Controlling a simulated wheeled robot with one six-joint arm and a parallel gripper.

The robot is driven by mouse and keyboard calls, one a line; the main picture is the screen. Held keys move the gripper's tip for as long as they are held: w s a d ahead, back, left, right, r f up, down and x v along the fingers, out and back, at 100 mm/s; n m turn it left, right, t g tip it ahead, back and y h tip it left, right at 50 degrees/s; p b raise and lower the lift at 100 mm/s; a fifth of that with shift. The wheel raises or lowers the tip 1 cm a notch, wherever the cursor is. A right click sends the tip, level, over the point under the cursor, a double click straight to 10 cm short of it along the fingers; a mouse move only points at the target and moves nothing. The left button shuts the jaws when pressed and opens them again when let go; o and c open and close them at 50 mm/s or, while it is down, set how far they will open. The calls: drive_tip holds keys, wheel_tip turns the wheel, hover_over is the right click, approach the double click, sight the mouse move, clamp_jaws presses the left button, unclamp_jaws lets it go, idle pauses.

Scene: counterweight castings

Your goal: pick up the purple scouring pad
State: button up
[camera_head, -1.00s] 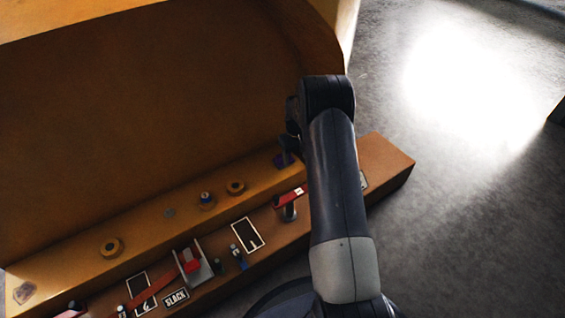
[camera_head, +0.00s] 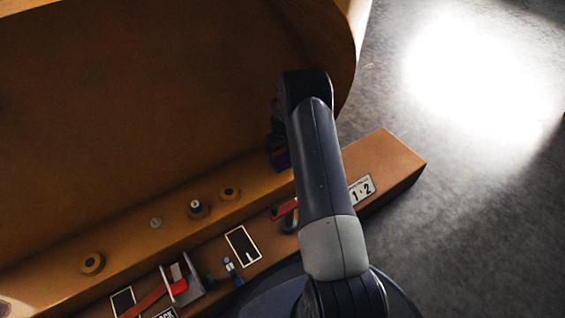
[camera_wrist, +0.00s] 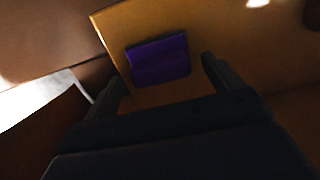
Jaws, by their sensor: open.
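The purple scouring pad (camera_wrist: 160,60) is a flat rectangular block lying on the yellow-brown ledge (camera_wrist: 120,22) near its end. In the wrist view it is ahead of my gripper (camera_wrist: 158,82), between the lines of its two dark fingers, which are apart with nothing held. In the head view only a small purple part of the pad (camera_head: 282,160) shows, beside my gripper (camera_head: 277,145) and partly hidden by it and my arm. I cannot tell the exact gap between fingers and pad.
A tall curved yellow-brown casting wall (camera_head: 150,110) rises behind the ledge. Round knobs (camera_head: 92,263) stand along the ledge to the left. A lower front ledge carries a red lever (camera_head: 285,208), a framed dark panel (camera_head: 243,246) and a "1-2" plate (camera_head: 361,188). Open floor lies at right.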

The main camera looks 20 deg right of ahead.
sight(283, 155)
drive_tip(key=shift+c, duration=0.6)
drive_tip(key=c, duration=1)
wheel_tip(283, 155, up, 10)
drive_tip(key=p, duration=0.3)
drive_tip(key=shift+p, duration=0.4)
